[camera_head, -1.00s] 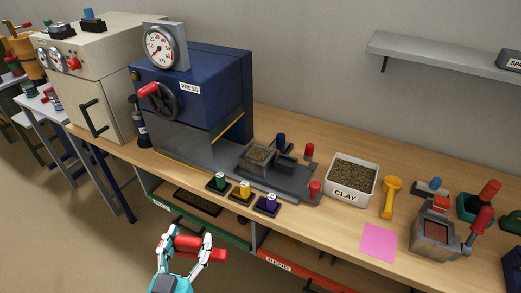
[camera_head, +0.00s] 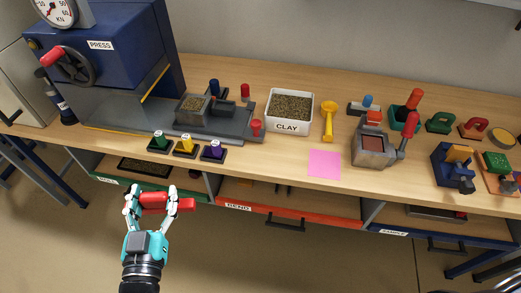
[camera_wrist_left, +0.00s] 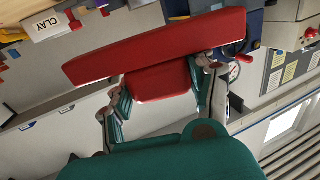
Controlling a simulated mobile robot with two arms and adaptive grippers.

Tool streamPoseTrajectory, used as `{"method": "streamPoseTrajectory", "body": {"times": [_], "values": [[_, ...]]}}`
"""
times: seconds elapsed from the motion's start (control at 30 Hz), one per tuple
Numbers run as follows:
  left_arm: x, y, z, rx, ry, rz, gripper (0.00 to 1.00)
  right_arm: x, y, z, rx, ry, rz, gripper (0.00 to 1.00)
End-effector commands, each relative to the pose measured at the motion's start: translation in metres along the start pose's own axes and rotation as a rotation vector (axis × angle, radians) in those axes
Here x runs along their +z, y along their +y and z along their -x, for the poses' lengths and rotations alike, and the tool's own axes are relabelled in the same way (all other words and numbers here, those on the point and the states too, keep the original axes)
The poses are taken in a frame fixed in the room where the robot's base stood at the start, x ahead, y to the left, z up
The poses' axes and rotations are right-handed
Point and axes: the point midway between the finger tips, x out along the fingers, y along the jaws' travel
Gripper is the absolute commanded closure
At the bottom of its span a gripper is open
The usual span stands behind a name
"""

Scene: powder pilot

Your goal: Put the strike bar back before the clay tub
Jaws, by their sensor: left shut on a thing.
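My left gripper (camera_head: 158,203) is shut on the red strike bar (camera_head: 153,203), in front of the bench's front edge and apart from it. In the left wrist view the strike bar (camera_wrist_left: 160,46) is a long red piece with a block-like grip between the fingers (camera_wrist_left: 162,92). The white clay tub (camera_head: 291,128), labelled CLAY and filled with brown grains, stands on the bench to the upper right of the gripper. It also shows tilted at the top left of the wrist view (camera_wrist_left: 50,23). My right gripper is not in view.
A pink square (camera_head: 324,164) lies right of and before the tub, and a yellow scoop (camera_head: 328,120) stands beside it. Left are the grey press plate (camera_head: 225,126) and green, yellow and purple stamps (camera_head: 185,147). A grey mould (camera_head: 373,150) stands right. Bare wood lies before the tub.

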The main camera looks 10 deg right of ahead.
Motion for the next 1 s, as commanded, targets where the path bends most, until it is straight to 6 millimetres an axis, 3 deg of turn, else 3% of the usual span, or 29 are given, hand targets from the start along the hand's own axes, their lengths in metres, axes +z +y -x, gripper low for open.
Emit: {"method": "streamPoseTrajectory", "body": {"times": [0.03, 0.23, 0.4, 0.5, 0.6, 0.77, 1.0], "values": [[0.008, 0.017, -0.011, 0.044, 0.009, -0.001, 0.95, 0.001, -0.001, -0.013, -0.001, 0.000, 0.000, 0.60], [0.028, 0.111, -0.044, 0.283, 0.009, -0.008, 0.95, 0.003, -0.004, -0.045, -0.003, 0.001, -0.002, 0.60], [0.047, 0.186, -0.051, 0.489, 0.004, -0.010, 0.95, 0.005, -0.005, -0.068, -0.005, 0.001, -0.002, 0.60], [0.058, 0.217, -0.049, 0.580, 0.002, -0.008, 0.95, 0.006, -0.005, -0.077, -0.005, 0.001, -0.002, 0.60], [0.067, 0.236, -0.046, 0.639, 0.000, -0.007, 0.95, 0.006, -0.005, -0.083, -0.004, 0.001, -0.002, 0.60], [0.071, 0.249, -0.055, 0.675, 0.001, -0.006, 0.95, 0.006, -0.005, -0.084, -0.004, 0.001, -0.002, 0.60], [0.075, 0.257, -0.114, 0.673, 0.002, -0.006, 0.95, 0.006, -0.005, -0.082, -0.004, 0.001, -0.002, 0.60]]}}
